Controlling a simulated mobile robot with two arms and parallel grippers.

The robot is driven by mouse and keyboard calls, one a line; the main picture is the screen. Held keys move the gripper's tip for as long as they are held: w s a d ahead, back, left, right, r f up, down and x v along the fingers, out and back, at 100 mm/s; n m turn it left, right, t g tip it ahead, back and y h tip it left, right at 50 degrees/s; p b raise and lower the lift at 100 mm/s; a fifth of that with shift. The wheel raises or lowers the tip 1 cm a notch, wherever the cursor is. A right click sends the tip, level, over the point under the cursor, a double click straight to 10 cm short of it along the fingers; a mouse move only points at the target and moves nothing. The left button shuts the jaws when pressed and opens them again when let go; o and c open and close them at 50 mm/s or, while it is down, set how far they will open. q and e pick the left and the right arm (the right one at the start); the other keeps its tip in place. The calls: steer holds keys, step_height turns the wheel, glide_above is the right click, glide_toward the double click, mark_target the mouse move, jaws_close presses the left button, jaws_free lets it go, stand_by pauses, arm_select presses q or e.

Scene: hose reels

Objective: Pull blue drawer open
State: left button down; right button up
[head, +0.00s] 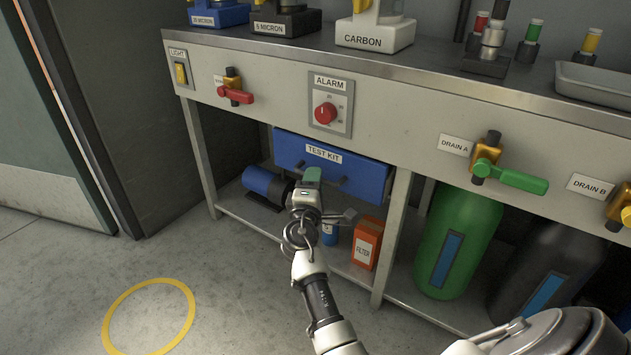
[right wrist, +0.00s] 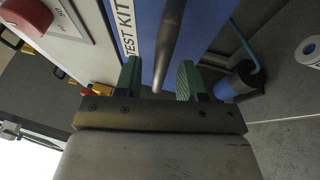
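The blue drawer (head: 372,178), labelled TEST KIT, hangs under the counter and looks closed. In the right wrist view its blue front (right wrist: 205,25) lies just beyond the fingers. A dark bar handle (right wrist: 170,45) runs along that front. My right gripper (head: 310,176) is in front of the drawer and hides part of the handle in the head view. In the right wrist view its two green fingertips (right wrist: 159,80) are apart, with the handle showing between them and a gap on each side. Whether the handle is fully between the fingers in depth is unclear. My left gripper is not in view.
A blue pump (head: 264,184) sits on the lower shelf behind my right gripper. An orange filter box (head: 366,243) and a green cylinder (head: 455,245) stand further right. A red alarm knob (head: 325,113) is above the drawer. The floor in front is clear.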

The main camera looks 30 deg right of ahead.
steer(key=shift+x, duration=0.85)
jaws_close()
